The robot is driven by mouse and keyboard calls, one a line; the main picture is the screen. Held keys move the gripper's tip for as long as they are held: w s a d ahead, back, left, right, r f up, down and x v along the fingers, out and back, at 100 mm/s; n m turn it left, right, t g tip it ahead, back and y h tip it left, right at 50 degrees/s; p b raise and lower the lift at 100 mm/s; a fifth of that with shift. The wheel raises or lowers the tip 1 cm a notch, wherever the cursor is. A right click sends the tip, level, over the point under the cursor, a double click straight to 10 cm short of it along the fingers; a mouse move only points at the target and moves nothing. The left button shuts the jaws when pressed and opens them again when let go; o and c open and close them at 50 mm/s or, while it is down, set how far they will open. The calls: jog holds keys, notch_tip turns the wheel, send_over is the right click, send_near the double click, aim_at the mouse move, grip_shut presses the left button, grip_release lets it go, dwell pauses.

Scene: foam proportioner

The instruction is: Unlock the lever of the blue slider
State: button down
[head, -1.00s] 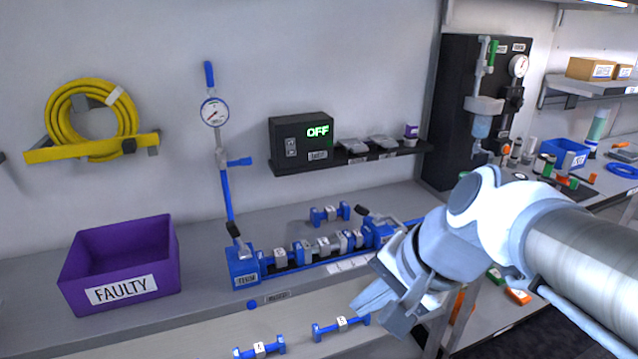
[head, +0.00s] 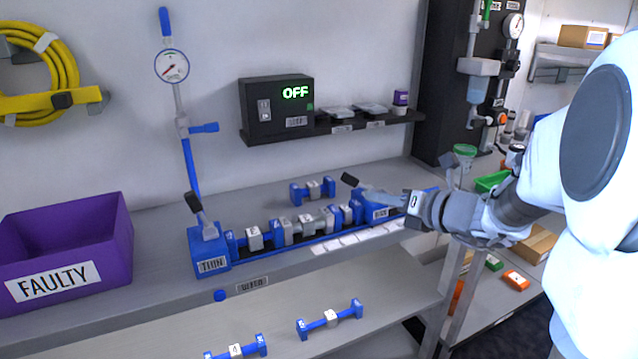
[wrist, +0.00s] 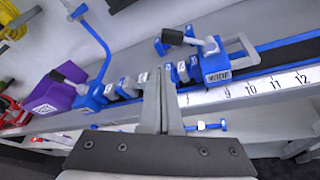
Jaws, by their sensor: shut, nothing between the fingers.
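The blue slider (head: 378,213) sits at the right part of the rail on the bench, partly hidden by my gripper in the head view. Its lever has a black handle (head: 349,180) that sticks up to the left. In the wrist view the slider (wrist: 215,62) carries a printed label, and the lever's black handle (wrist: 178,38) points left from a light pivot on top. My gripper (head: 368,194) is beside the slider's top in the head view, just right of the handle. Its fingers (wrist: 160,80) are shut and empty in the wrist view.
A blue end block (head: 210,252) with another black-handled lever stands at the rail's left end. Several small parts sit between the blocks, and another blue part (head: 313,190) lies behind. A purple bin (head: 110,235) stands left. A shelf (head: 325,128) hangs above.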

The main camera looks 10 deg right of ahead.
aim_at(358, 183)
jog(key=shift+w+d+f+m, duration=0.2)
jog(key=shift+w+d+m, duration=0.2)
jog(key=shift+d+m, duration=0.15)
jog(key=b+x, duration=0.2)
jog(key=x, duration=0.7)
jog(key=shift+d+f+b, duration=0.1)
jog(key=shift+d+b, duration=0.05)
jog(key=shift+b, duration=0.25)
jog(key=shift+w+a, duration=0.3)
jog(key=shift+w, duration=0.2)
